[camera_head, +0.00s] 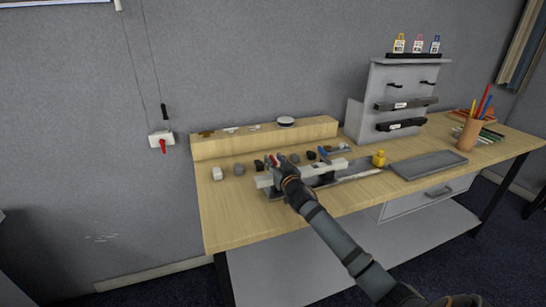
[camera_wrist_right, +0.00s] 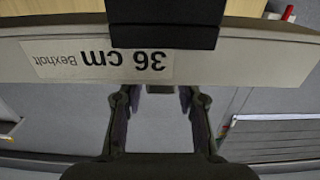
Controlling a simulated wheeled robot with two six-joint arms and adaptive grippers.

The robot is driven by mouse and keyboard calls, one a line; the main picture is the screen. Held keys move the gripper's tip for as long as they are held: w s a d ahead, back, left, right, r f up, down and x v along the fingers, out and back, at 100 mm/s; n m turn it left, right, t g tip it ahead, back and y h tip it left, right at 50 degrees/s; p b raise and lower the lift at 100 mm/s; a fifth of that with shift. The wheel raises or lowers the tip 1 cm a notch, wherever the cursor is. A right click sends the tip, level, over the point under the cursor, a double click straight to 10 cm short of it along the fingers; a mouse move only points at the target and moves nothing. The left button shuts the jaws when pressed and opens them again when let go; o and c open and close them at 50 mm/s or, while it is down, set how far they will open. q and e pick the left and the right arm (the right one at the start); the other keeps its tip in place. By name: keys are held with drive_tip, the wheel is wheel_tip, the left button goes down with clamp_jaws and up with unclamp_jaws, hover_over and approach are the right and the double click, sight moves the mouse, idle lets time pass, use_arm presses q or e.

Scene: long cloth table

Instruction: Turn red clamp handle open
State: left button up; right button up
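A grey clamp-like fixture (camera_head: 325,172) with a long light bar lies near the front edge of the table. A small red part (camera_head: 272,160), perhaps the clamp handle, shows just behind my right gripper (camera_head: 283,168). A red piece (camera_wrist_right: 291,13) also shows at the top right of the right wrist view. My left gripper is not in view.
A wooden ledge (camera_head: 265,138) runs behind small stones and tools. A yellow figure (camera_head: 379,158), a grey tray (camera_head: 430,164) and a pencil cup (camera_head: 468,135) stand to the right. A wall box (camera_head: 162,139) with a red lever hangs at left. The table's left front is clear.

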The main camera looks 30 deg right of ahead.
drive_tip(key=shift+w+d, duration=0.15)
drive_tip(key=shift+w, duration=0.55)
clamp_jaws()
